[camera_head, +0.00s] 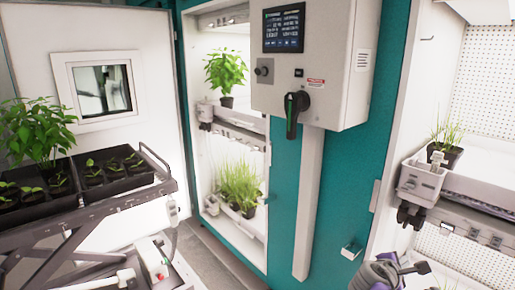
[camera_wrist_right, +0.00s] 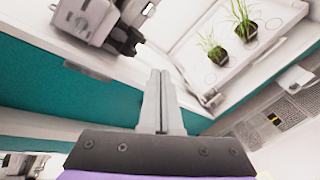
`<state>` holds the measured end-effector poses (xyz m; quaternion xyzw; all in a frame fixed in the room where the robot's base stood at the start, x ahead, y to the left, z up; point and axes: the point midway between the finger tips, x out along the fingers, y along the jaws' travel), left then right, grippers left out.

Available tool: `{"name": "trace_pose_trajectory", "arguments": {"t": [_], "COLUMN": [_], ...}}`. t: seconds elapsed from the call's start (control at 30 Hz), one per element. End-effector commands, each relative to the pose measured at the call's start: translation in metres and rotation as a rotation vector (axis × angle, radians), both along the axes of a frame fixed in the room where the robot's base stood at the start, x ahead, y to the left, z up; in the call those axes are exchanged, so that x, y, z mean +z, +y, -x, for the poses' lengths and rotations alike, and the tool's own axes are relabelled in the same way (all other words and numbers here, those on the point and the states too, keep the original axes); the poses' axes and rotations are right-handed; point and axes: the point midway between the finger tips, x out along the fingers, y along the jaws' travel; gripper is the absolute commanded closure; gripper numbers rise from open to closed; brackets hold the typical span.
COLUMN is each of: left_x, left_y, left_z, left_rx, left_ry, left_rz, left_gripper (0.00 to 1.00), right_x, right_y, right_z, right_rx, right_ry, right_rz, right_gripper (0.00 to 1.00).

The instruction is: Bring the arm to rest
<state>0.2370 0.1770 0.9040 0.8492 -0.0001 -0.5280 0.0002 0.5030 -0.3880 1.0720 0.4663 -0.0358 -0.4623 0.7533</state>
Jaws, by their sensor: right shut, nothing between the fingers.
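My right gripper (camera_head: 422,267) shows at the bottom right of the head view, with the purple and grey end of my arm beside it. It is in front of the teal cabinet wall, near the open right chamber. In the right wrist view its two grey fingers (camera_wrist_right: 161,98) stand together with nothing between them. They appear clear of the chamber. My left gripper is not in view.
A control box (camera_head: 307,62) with a screen and black handle hangs on the teal cabinet (camera_head: 340,200). Chamber shelves hold potted grass (camera_head: 448,145) and leafy plants (camera_head: 226,72). A lift cart (camera_head: 90,222) with dark seedling trays (camera_head: 118,182) stands at left.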

Motion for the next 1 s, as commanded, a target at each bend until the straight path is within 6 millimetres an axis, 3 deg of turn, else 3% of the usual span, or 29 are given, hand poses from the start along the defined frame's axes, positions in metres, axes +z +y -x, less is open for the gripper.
{"name": "trace_pose_trajectory", "arguments": {"t": [0.03, 0.3, 0.5, 0.7, 1.0], "left_x": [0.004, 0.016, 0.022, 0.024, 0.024], "left_y": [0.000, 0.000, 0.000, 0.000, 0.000], "left_z": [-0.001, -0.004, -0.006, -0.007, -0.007], "left_rx": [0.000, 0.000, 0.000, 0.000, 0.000], "left_ry": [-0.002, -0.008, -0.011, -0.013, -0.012], "left_rz": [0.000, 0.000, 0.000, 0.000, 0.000], "left_gripper": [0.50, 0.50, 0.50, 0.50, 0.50], "right_x": [-0.008, -0.082, -0.126, -0.143, -0.144], "right_y": [0.016, 0.113, 0.181, 0.211, 0.213], "right_z": [0.027, 0.159, 0.231, 0.259, 0.260], "right_rx": [-0.045, -0.400, -0.680, -0.820, -0.831], "right_ry": [-0.058, -0.291, -0.342, -0.343, -0.343], "right_rz": [-0.142, -0.913, -1.331, -1.498, -1.509], "right_gripper": [1.00, 1.00, 1.00, 1.00, 1.00]}}
